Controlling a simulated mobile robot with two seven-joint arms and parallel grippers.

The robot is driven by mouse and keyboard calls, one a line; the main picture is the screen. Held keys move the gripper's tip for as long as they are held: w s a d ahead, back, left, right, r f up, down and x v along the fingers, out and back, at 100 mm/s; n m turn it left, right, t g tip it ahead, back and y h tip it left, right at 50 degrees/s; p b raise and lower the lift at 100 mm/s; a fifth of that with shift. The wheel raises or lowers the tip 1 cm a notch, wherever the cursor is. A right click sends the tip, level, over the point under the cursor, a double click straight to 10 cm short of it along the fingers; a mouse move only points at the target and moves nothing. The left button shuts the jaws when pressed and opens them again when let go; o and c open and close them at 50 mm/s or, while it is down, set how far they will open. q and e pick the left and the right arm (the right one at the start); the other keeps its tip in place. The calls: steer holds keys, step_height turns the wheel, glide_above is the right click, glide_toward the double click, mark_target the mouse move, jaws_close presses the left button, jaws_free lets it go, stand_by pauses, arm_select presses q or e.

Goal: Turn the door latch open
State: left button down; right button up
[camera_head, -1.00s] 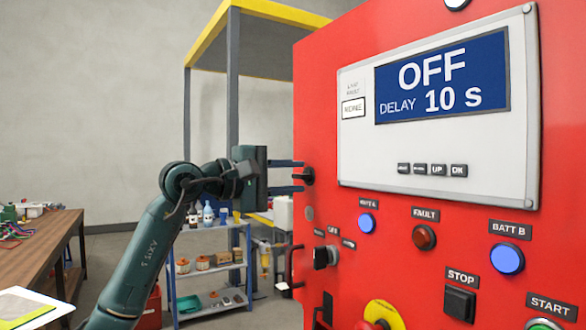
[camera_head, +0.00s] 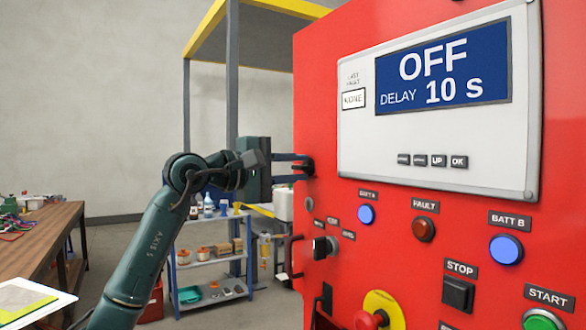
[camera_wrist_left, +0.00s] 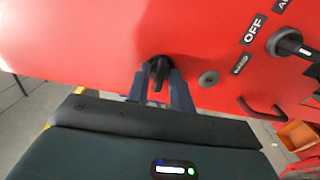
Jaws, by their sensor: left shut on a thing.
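The door latch is a small black knob (camera_wrist_left: 157,72) on the red cabinet door (camera_wrist_left: 110,35). In the head view the latch (camera_head: 308,167) sits at the door's left edge, partly covered by the fingers. My left gripper (camera_head: 300,167) comes in from the left and is shut on the latch. In the left wrist view its two fingers (camera_wrist_left: 160,88) stand on either side of the latch handle, which points down towards the gripper body. My right gripper is not in view.
A black rotary switch (camera_head: 325,247) and a black door handle (camera_head: 293,258) sit below the latch. A display panel (camera_head: 440,105) is on the right. A blue shelf (camera_head: 210,255) and a wooden table (camera_head: 40,240) stand to the left.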

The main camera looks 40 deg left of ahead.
arm_select(q)
steer(key=n, duration=0.4)
steer(key=shift+n, duration=0.4)
steer(key=n, duration=0.3)
steer(key=shift+n+p, duration=0.3)
steer(key=shift+p, duration=0.05)
steer(key=n, duration=0.5)
steer(key=shift+n+p, duration=0.3)
steer(key=shift+n, duration=1.8)
steer(key=c, duration=1.5)
jaws_free()
